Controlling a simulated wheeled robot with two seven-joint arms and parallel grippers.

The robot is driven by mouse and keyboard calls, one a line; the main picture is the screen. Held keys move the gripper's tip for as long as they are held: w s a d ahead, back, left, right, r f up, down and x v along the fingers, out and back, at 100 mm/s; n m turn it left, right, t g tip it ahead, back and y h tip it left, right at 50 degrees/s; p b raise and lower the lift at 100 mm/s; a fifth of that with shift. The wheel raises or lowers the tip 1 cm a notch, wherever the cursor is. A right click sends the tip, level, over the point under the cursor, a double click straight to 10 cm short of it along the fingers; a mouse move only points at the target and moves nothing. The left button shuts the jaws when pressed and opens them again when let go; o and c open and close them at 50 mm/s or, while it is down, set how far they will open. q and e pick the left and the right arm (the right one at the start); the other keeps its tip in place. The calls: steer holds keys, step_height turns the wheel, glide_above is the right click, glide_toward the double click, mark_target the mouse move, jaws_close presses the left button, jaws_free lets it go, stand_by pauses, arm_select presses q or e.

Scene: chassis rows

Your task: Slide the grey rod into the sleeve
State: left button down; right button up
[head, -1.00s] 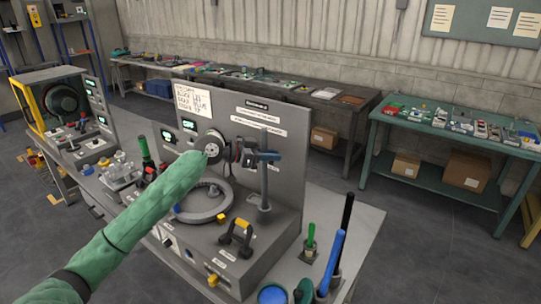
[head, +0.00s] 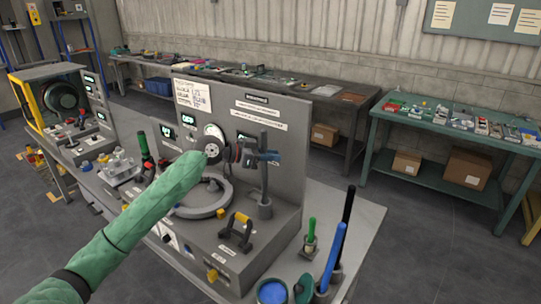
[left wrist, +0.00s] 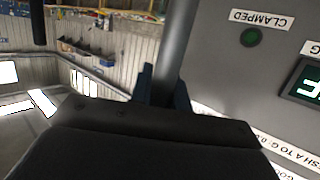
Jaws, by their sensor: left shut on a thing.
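The grey rod (head: 265,184) stands upright in front of the grey panel. Its lower end meets the mouth of the short grey sleeve (head: 265,210) on the bench fixture and appears to be inside it; the tip is hidden. My left gripper (head: 264,157) has dark blue fingers shut on the rod's upper part, well above the sleeve, with a short length of rod above them. In the left wrist view the rod (left wrist: 178,45) passes between the fingers (left wrist: 163,90); the sleeve is not in that view. My right gripper is not in view.
A yellow-topped handle (head: 238,231) and a grey ring (head: 203,198) stand left of the sleeve. The panel (head: 285,155) rises close behind the rod. Blue, black and green upright pieces stand at front right. A "CLAMPED" lamp (left wrist: 250,37) is dark green.

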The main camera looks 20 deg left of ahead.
arm_select(q)
steer(key=shift+f+b, duration=1.4)
steer(key=shift+f, duration=0.4)
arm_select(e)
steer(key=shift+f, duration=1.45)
arm_select(q)
steer(key=c, duration=1.3)
jaws_free()
steer(key=shift+o, duration=0.2)
